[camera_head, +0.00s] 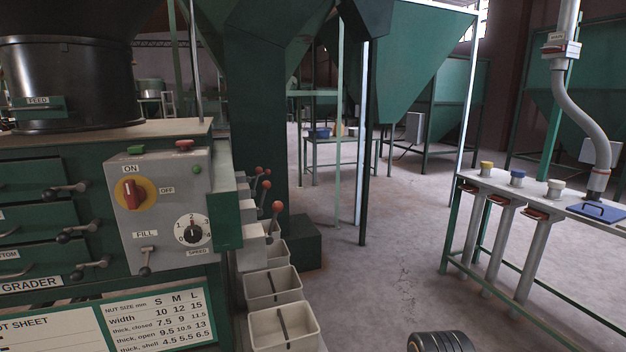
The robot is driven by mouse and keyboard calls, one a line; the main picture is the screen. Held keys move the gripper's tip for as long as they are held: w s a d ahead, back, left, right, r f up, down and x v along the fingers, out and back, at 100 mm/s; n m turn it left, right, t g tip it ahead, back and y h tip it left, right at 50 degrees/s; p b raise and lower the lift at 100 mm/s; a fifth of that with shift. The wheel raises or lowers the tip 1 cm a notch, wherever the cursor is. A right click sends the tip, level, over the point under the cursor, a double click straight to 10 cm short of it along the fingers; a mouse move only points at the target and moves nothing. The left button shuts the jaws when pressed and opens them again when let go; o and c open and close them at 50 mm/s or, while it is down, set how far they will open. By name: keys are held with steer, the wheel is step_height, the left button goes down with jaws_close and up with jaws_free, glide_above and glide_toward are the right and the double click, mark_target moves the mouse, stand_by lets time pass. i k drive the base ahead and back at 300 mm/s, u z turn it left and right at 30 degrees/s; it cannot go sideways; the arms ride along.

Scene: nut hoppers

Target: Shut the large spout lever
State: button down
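Several spout levers with red ball knobs stand in a row on the right side of the green grader. The nearest lever (276,213) is tilted, with its knob up. Further levers (265,185) stand behind it, small and partly overlapping. No size label shows on the levers, so I cannot tell which one is the large spout's, or whether any is open or shut. Pale spouts (251,251) lie below the levers, partly hidden by the grader's control box.
Pale bins (271,286) stand in a row below the spouts, the nearest (283,328) at the bottom. The control box (160,205) juts out at left. A bench with tubes (540,190) stands right. Floor between is clear.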

mark_target(267, 172)
steer(key=z, duration=0.7)
steer(key=i, duration=3)
steer(key=u, duration=3.85)
steer(key=i, duration=0.5)
steer(key=u, duration=0.05)
